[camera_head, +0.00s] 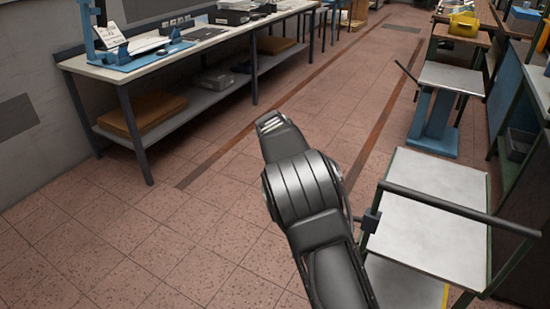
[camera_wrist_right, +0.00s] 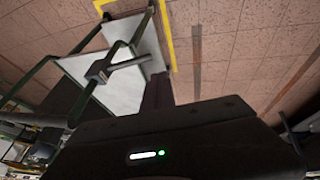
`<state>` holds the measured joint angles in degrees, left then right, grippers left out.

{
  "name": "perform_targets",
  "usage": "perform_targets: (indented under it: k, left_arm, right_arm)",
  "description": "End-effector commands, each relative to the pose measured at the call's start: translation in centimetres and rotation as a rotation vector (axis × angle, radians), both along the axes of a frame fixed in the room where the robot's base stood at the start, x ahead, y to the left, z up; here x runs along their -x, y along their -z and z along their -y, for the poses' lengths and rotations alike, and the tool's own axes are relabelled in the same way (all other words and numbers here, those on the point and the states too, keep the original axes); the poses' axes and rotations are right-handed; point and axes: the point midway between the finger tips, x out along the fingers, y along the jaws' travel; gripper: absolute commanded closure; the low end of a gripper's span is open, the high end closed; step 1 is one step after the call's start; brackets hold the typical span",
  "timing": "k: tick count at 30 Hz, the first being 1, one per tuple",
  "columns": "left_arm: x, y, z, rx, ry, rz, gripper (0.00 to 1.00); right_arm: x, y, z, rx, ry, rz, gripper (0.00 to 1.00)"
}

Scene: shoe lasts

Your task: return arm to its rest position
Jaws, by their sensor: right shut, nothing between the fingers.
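My right arm (camera_head: 305,190) reaches up from the bottom middle of the head view over open floor. Its upper end shows a pale striped patch, and no fingers can be seen there. In the right wrist view, the dark housing of my right gripper, with a white strip and a green light, fills the lower middle. The fingers of my right gripper (camera_wrist_right: 157,88) appear as a dark narrow shape above it, shut and empty. My left gripper is in neither view.
A cart with grey shelves (camera_head: 434,185) and a dark handle bar (camera_head: 460,211) stands close right of my arm; its handle shows in the right wrist view (camera_wrist_right: 125,65). A workbench (camera_head: 130,68) runs along the left wall. Tiled floor (camera_head: 130,230) between is clear.

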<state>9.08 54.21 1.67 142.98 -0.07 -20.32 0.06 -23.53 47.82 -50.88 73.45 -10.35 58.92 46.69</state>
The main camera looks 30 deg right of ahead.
Motion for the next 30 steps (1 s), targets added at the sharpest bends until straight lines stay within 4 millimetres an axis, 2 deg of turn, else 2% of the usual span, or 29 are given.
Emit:
perform_targets:
  k: [7, 11, 14, 17, 18, 20, 21, 23, 24, 26, 27, 29, 30]
  left_arm:
    - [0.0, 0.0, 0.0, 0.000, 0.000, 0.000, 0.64]
    - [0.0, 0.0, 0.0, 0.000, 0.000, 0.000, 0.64]
    - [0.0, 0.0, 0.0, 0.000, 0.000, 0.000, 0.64]
    - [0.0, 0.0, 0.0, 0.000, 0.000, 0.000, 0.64]
    - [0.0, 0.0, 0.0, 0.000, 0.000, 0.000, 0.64]
    - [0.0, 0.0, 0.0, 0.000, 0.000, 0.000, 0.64]
    - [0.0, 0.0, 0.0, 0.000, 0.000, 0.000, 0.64]
    - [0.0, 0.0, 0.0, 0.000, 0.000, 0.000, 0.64]
    - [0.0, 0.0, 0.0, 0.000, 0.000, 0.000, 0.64]
    - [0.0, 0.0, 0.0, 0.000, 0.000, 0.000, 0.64]
    - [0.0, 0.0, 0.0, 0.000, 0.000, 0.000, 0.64]
    - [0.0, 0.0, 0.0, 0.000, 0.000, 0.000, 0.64]
    - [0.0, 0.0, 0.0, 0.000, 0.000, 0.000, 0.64]
  right_arm:
    - [-0.2, 0.0, 0.0, 0.002, -0.029, -0.003, 1.00]
    - [-2.4, 0.3, 0.1, 0.016, -0.153, 0.045, 1.00]
    - [-3.5, 3.8, -1.9, -0.005, -0.320, 0.068, 1.00]
    - [-2.9, 9.6, -5.6, -0.060, -0.495, 0.073, 1.00]
    - [-2.0, 12.1, -7.2, -0.087, -0.557, 0.071, 1.00]
    - [-0.2, 15.9, -9.9, -0.133, -0.641, 0.072, 1.00]
    - [1.4, 18.3, -11.7, -0.166, -0.691, 0.070, 1.00]
    - [4.1, 21.4, -14.4, -0.215, -0.756, 0.070, 1.00]
    - [6.2, 23.3, -16.2, -0.250, -0.794, 0.068, 1.00]
    - [9.6, 25.7, -19.0, -0.303, -0.843, 0.066, 1.00]
    - [12.1, 26.9, -20.8, -0.340, -0.869, 0.064, 1.00]
    - [16.0, 28.3, -23.6, -0.398, -0.900, 0.062, 1.00]
    - [18.6, 29.0, -25.3, -0.438, -0.917, 0.059, 1.00]
